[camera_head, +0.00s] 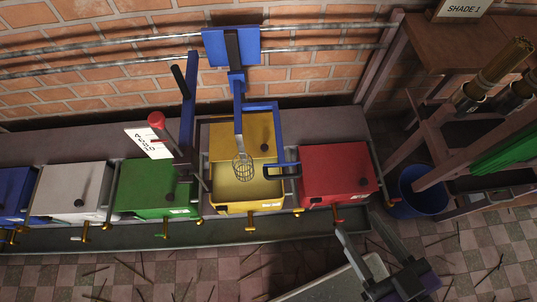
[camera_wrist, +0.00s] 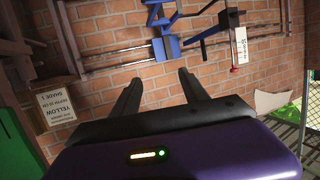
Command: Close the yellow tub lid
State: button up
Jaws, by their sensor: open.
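The yellow tub (camera_head: 236,205) stands between the green and red tubs in the head view. Its inside shows from above, and a wire whisk (camera_head: 242,167) on a blue arm hangs over it. The yellow lid (camera_head: 230,136), with a dark knob, is at the back of the tub, clear of the front opening. My gripper (camera_head: 358,222) is open and empty, in front of and right of the yellow tub, near the red tub. In the wrist view my gripper (camera_wrist: 158,80) faces the brick wall; the tub is out of view.
A closed red tub (camera_head: 338,174) is right of the yellow one, a green tub (camera_head: 152,190) left. A red-knobbed lever (camera_head: 157,120) stands behind the green tub. A blue bucket (camera_head: 420,188) and wooden rack (camera_head: 425,45) are at right.

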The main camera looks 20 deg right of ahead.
notch_tip(320, 180, down, 16)
jog(key=w+f+b, duration=0.1)
jog(key=w+b, duration=0.1)
jog(key=b, duration=0.9)
jog(key=n+g+y+b, duration=0.1)
jog(key=b, duration=0.4)
send_near(265, 147)
notch_tip(265, 147, up, 8)
notch_tip(265, 147, down, 8)
jog(key=b, duration=0.5)
jog(key=b+x, duration=0.2)
jog(key=x, duration=0.5)
jog(key=shift+w, duration=0.25)
grip_shut()
